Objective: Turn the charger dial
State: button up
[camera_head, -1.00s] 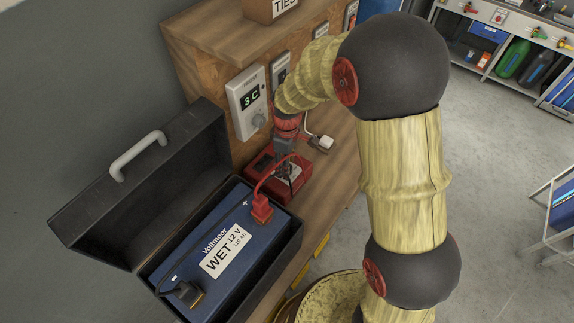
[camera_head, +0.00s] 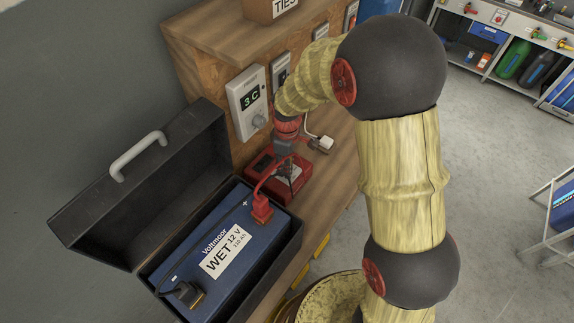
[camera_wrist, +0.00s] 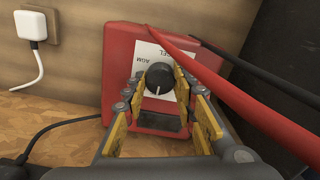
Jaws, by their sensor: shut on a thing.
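The red charger (camera_head: 262,168) sits on the wooden bench behind the battery, and fills the middle of the wrist view (camera_wrist: 118,60). Its black dial (camera_wrist: 157,79) has a white pointer mark that points down in the wrist view. A white label around the dial shows "AGM" and part of another word ending in "EL"; the rest is hidden. My gripper (camera_wrist: 157,84) has its yellow-padded fingers on both sides of the dial and is shut on it. In the head view my gripper (camera_head: 286,168) reaches down over the charger and hides the dial.
A blue battery (camera_head: 215,235) labelled WET 12 V stands in an open black box (camera_head: 130,190). A red clamp (camera_head: 262,208) and cable run close beside my gripper. A wall panel (camera_head: 248,100) reads "3 C". A white plug (camera_wrist: 34,28) is in the wall.

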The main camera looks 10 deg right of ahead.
jog(key=shift+c, duration=0.9)
jog(key=m+p, duration=0.1)
jog(key=m, duration=0.4)
jog(key=shift+r+p, duration=0.1)
jog(key=shift+p, duration=0.25)
jog(key=m+p, duration=0.1)
jog(key=m, duration=0.5)
jog(key=shift+m, duration=0.3)
jog(key=o, duration=1.1)
jog(key=shift+o, duration=0.3)
